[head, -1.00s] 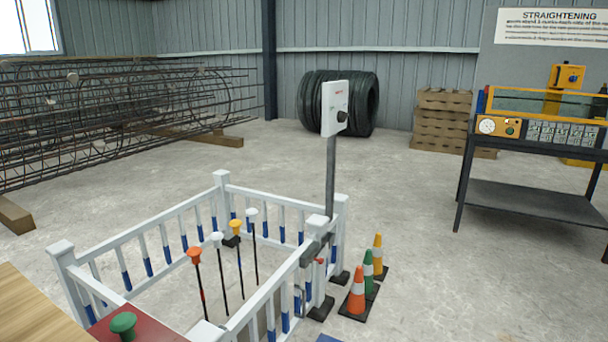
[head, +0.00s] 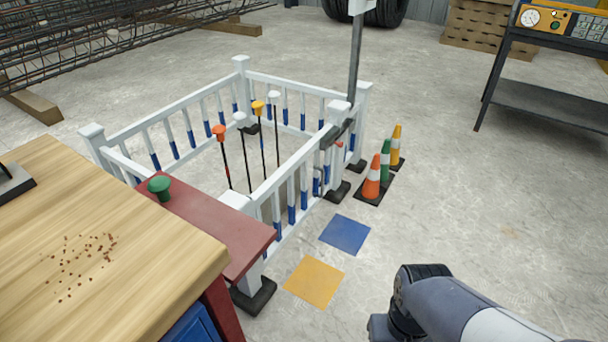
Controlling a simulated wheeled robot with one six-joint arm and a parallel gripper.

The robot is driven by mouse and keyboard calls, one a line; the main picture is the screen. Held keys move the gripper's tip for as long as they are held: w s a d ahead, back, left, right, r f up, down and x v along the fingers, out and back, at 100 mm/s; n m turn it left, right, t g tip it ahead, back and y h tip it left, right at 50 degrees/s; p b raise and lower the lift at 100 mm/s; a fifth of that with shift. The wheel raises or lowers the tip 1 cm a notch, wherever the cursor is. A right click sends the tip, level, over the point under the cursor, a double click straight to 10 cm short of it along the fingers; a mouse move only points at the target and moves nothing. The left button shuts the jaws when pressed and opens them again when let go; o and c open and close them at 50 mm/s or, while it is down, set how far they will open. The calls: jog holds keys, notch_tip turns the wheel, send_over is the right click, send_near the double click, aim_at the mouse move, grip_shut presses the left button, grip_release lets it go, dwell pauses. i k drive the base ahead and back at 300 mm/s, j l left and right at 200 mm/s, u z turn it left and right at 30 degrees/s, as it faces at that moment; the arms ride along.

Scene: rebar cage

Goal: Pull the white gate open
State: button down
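A white fence with blue-tipped balusters encloses a small square of floor. Its right side, the white gate (head: 290,172), runs from a post by the red counter to a post (head: 337,112) at the back right. It appears closed, in line with both posts. A grey upright handle (head: 318,181) sits on its outer face near the far end. A dark grey latch-like bar (head: 335,134) with a small red part is by the far post. My arm shows at the lower right, well apart from the gate. My gripper is out of view.
A red counter (head: 240,235) and wooden table (head: 130,260) stand at the left front. Traffic cones (head: 372,180) stand right of the far post. Blue (head: 345,234) and yellow (head: 313,281) floor squares lie outside the gate. Several coloured-topped rods (head: 219,134) stand inside. Floor at right is clear.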

aim_at(321, 142)
jog(key=i+l+u, duration=0.3)
jog(key=i, duration=0.3)
jog(key=i+l+u, duration=0.3)
jog(key=i, duration=0.35)
jog(key=i+l+u, duration=0.25)
jog(key=i+l, duration=0.3)
